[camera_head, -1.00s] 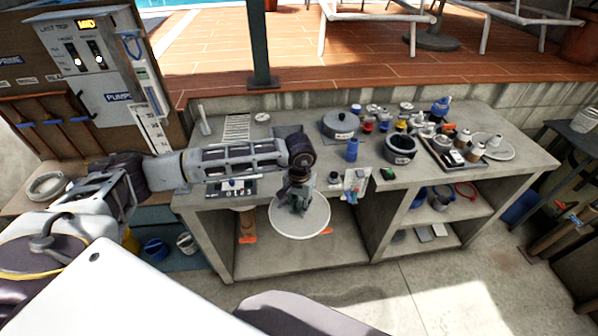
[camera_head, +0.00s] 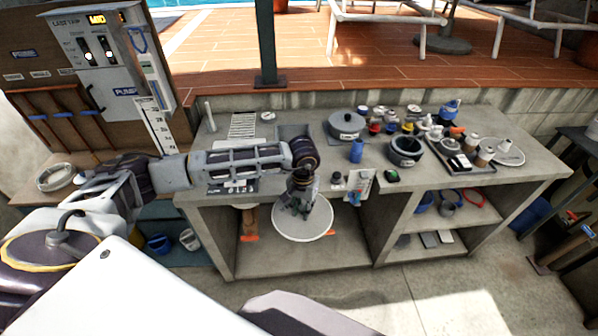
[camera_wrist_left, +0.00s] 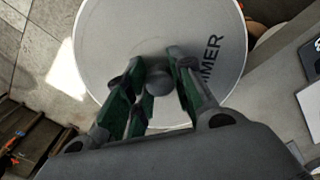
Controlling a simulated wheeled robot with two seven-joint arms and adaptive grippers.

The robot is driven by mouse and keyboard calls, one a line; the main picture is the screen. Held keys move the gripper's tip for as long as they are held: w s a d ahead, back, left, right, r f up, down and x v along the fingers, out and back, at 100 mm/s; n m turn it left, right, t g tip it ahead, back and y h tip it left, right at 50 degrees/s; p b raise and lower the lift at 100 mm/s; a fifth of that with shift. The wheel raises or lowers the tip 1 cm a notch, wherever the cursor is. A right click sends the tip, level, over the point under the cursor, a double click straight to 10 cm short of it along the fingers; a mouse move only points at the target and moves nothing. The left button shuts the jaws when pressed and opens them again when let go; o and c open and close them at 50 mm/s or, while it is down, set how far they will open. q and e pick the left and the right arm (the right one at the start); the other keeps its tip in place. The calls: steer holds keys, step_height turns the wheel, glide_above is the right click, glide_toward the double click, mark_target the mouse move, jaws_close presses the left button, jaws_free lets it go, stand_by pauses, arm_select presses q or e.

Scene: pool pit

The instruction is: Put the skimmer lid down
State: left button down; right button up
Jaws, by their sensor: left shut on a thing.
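The skimmer lid (camera_head: 312,224) is a round, pale disc with a small knob on top. In the left wrist view the lid (camera_wrist_left: 110,40) fills the upper middle and bears dark lettering ending in "MER". My left gripper (camera_head: 298,205) is shut on the lid's knob; its green-padded fingers (camera_wrist_left: 157,88) stand on either side of the knob. The lid hangs in front of the bench's front edge, over the open lower shelf. It looks roughly level. My right gripper is not in view.
The grey bench top (camera_head: 290,115) holds a round lidded pot (camera_head: 346,124), a blue cup (camera_head: 356,151), a dark ring-shaped pot (camera_head: 405,149) and a tray of bottles (camera_head: 462,158) at right. A recessed square opening (camera_head: 292,131) lies behind my left forearm. Clear floor lies in front.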

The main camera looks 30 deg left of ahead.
arm_select(q)
steer(key=shift+w+a+r, duration=0.1)
steer(key=shift+w+a, duration=0.05)
steer(key=shift+w, duration=0.2)
steer(key=shift+n, duration=0.6)
steer(key=w+a+r, duration=0.1)
steer(key=w+a+r+b, duration=0.1)
steer(key=w, duration=0.1)
steer(key=shift+w+a, duration=0.1)
steer(key=shift+a, duration=0.25)
steer(key=w+a+r+n, duration=0.2)
steer(key=a+r+n, duration=0.1)
steer(key=shift+w+a+n+b, duration=0.1)
steer(key=shift+n+b, duration=0.2)
steer(key=a+r+n, duration=0.1)
steer(key=a+n, duration=0.1)
steer(key=n, duration=0.9)
steer(key=a+r+n, duration=0.2)
steer(key=a+n, duration=0.1)
steer(key=n, duration=0.8)
steer(key=shift+s+r+n, duration=0.2)
steer(key=shift+s+n, duration=0.05)
steer(key=shift+n, duration=0.05)
steer(key=shift+a+n, duration=0.1)
steer(key=shift+n, duration=0.4)
steer(key=shift+r, duration=0.1)
